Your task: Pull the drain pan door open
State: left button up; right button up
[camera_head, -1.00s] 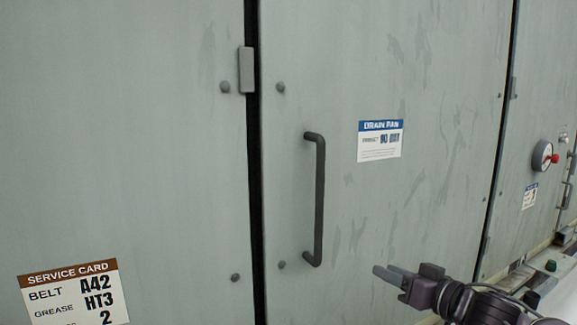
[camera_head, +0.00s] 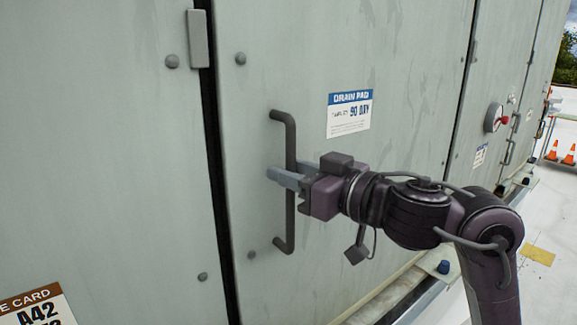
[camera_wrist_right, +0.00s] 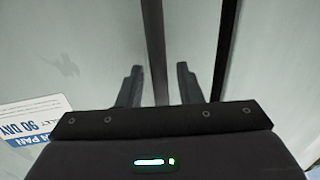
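The drain pan door (camera_head: 340,50) is the grey-green panel with the blue-and-white "DRAIN PAN" label (camera_head: 349,114); it looks shut. Its dark vertical bar handle (camera_head: 290,225) stands near the left edge of the door. My right gripper (camera_head: 284,178) is at the middle of the handle. In the right wrist view, the two fingers (camera_wrist_right: 160,72) are apart with the handle (camera_wrist_right: 155,40) between them, and a gap shows beside the right finger. My left gripper is not in view.
A dark seam (camera_head: 215,160) separates the door from the left panel, with a small latch block (camera_head: 198,38) beside it. A service card (camera_head: 38,306) is at lower left. Orange cones (camera_head: 553,150) stand far right on the pale roof.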

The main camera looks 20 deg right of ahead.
jog(key=shift+w+a, duration=0.1)
jog(key=shift+w, duration=0.1)
grip_shut()
dwell(0.4)
